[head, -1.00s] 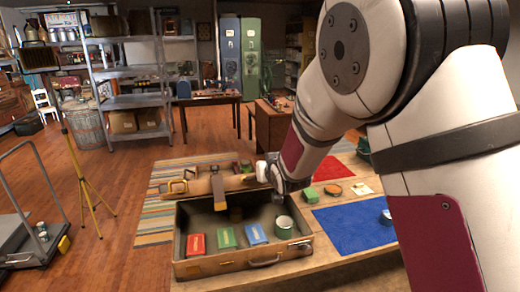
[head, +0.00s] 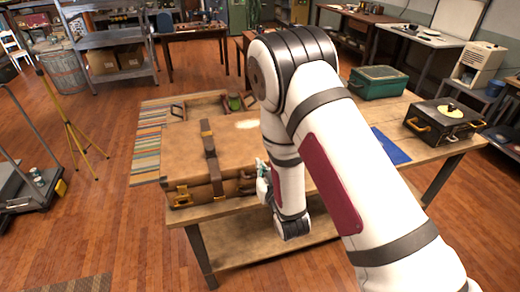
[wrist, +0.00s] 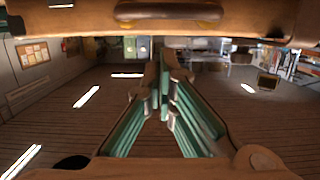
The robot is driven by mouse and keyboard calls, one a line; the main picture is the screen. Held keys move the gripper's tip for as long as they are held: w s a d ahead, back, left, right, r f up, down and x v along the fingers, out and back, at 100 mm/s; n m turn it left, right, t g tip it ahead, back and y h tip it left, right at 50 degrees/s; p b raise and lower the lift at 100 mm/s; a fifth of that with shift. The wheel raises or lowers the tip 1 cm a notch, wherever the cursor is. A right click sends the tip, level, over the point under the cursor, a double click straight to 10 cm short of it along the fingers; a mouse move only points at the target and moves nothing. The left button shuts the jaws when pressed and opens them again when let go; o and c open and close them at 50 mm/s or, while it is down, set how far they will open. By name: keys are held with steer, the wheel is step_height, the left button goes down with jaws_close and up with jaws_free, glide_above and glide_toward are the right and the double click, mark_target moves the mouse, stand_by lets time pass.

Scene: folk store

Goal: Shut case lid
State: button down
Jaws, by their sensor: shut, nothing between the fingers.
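The tan leather case (head: 235,150) lies on the wooden table with its lid (head: 185,158) down over the base. A dark strap with buckles crosses the lid. The lid hides the inside; I cannot tell whether a thin gap is left at the front seam. My gripper (head: 262,170) is at the case's front right, close to its front edge, partly hidden by my arm. In the wrist view my gripper's teal fingers (wrist: 166,78) meet at the tips with nothing between them. A case edge with its handle (wrist: 168,14) runs across the top of that view.
A striped mat (head: 150,140) lies left of the case. A yellow tripod (head: 72,130) and a cart (head: 25,185) stand left.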

steer(key=f, duration=0.5)
steer(key=shift+s+d+f+b, duration=0.15)
steer(key=shift+s+f+b, duration=0.2)
steer(key=shift+f+b, duration=0.05)
steer(key=shift+s+r, duration=0.1)
steer(key=v, duration=0.7)
steer(key=shift+s, duration=0.3)
